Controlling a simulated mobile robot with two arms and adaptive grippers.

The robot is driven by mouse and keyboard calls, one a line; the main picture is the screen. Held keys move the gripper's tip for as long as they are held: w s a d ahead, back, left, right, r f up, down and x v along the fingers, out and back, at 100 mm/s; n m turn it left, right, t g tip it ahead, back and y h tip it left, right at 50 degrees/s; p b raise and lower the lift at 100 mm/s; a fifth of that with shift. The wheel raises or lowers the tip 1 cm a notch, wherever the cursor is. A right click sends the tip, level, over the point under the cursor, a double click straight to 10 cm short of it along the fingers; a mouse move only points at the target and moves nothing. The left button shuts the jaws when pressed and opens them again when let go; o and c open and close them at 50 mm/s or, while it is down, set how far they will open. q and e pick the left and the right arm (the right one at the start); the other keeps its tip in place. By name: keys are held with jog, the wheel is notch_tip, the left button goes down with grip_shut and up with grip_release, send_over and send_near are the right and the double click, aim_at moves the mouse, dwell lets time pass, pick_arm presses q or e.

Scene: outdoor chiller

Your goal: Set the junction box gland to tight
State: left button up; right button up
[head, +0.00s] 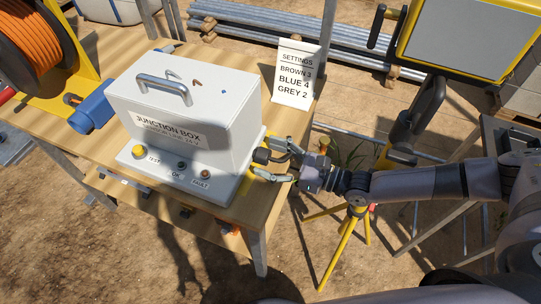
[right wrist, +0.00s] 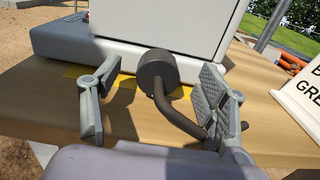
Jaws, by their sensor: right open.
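The gland also shows in the head view (head: 261,156), partly hidden by my fingers. My right gripper (head: 268,160) is open, its fingers on either side of the gland and cable. In the right wrist view, gaps show between both fingers and the gland. My left gripper is out of view.
A settings card (head: 296,75) reading brown 3, blue 4, grey 2 stands at the table's (head: 247,203) right edge. A blue cylindrical connector (head: 92,112) and an orange cable reel (head: 35,35) are left. A yellow tripod (head: 343,247) stands below my right arm.

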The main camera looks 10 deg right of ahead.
jog(key=shift+o, duration=0.6)
jog(key=shift+s+d+f+b, duration=0.15)
jog(key=shift+s+d+b, duration=0.1)
jog(key=shift+d+b, duration=0.15)
jog(key=v, duration=0.6)
jog(key=shift+b, duration=0.4)
jog(key=shift+s+d, duration=0.1)
jog(key=shift+s, duration=0.05)
jog(key=v, duration=0.7)
jog(key=shift+r, duration=0.2)
jog(key=shift+d, duration=0.1)
